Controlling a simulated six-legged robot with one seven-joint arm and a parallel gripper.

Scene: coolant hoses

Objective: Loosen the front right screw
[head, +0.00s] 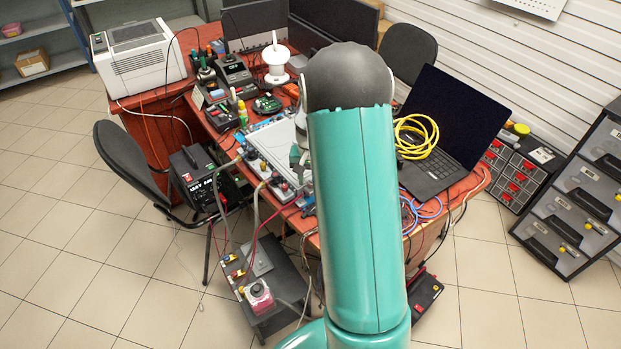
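My teal arm fills the middle of the head view and hides much of the table behind it. A small grey part at the left edge of the arm seems to be my gripper (299,156); its fingers are too small and too covered to read. It is over or beside a light grey flat unit (272,142) with blue edges on the table. The front right screw cannot be made out; that side of the unit is largely behind my arm.
Chairs (126,160) stand around; tiled floor is clear at left.

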